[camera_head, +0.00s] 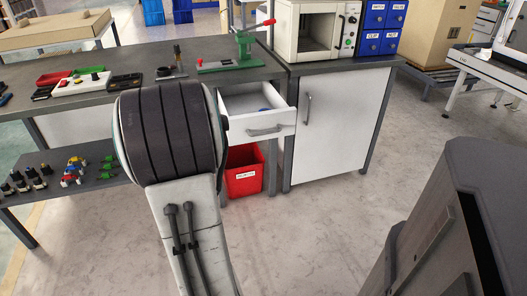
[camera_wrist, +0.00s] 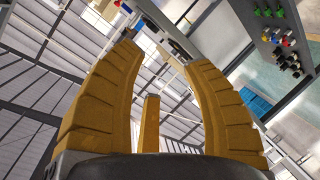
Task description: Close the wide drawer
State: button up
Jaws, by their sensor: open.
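The wide white drawer (camera_head: 258,121) stands pulled out under the grey workbench in the head view. Its grey bar handle (camera_head: 266,130) is on the front panel, and a small blue item (camera_head: 264,109) lies inside. My arm stands in front of the bench, to the left of the drawer, and hides part of the bench. My gripper shows in the wrist view with its yellow fingers (camera_wrist: 163,85) spread and nothing between them. The wrist view faces up toward the roof, and the drawer does not show there. In the head view my gripper is hidden.
A red bin (camera_head: 244,181) stands below the drawer. A white cabinet (camera_head: 330,125) with a handle adjoins it on the right, with an oven-like machine (camera_head: 313,32) on top. A green press (camera_head: 240,50) stands on the bench (camera_head: 140,85). The floor in front is clear.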

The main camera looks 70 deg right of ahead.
jog(key=s+d+f+g+h+b, duration=0.1)
jog(key=s+d+f+h+b, duration=0.3)
jog(key=s+d+f+b, duration=0.4)
jog(key=g+h+b, duration=0.3)
jog(key=h+b, duration=0.1)
jog(key=b, duration=0.3)
send_near(264, 133)
jog(key=d, duration=0.3)
jog(key=shift+w+d+r+n+b, duration=0.15)
jog(key=shift+w+d+r+b, duration=0.15)
jog(key=shift+d+b, duration=0.25)
jog(key=shift+w+d+r+n+b, duration=0.15)
jog(key=shift+w+d+r+b, duration=0.05)
jog(key=shift+w+d+b, duration=0.25)
jog(key=shift+x, duration=2.45)
jog(key=shift+o, duration=0.3)
jog(key=shift+s, duration=0.15)
grip_shut()
jog(key=shift+d, duration=0.1)
